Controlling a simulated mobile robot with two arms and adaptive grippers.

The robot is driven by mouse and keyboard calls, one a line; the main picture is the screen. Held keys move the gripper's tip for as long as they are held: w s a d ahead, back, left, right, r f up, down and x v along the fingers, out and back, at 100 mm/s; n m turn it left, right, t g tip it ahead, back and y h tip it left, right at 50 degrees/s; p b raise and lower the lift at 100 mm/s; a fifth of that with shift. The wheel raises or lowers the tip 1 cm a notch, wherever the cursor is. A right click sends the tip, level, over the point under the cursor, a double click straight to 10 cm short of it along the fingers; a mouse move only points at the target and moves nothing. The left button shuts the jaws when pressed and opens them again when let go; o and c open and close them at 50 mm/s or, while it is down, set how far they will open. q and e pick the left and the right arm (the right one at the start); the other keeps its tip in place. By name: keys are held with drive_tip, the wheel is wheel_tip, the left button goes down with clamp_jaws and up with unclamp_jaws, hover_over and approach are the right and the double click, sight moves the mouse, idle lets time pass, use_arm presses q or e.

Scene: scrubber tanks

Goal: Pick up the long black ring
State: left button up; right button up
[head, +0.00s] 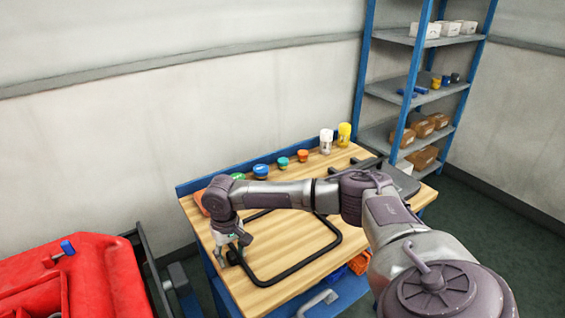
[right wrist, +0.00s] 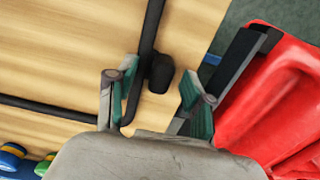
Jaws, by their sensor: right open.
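The long black ring (head: 302,264) is a thin rounded loop lying flat on the wooden bench top. My right arm passes over its far side in the head view. My right gripper (head: 231,245) is at the ring's left end, pointing down. In the right wrist view my right gripper (right wrist: 155,86) is open. A bar of the ring (right wrist: 149,35) runs down between the two fingers, nearer the left finger, with a dark rounded knob beside it. I cannot tell whether a finger touches it. My left gripper is not in view.
Several coloured jars, including a blue one (head: 261,171) and a yellow one (head: 344,134), line the bench's back edge. A red machine (head: 105,270) stands left of the bench; it also shows in the wrist view (right wrist: 270,110). A blue shelf rack (head: 412,88) stands back right.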

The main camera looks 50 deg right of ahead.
clamp_jaws()
drive_tip(key=shift+r, duration=0.1)
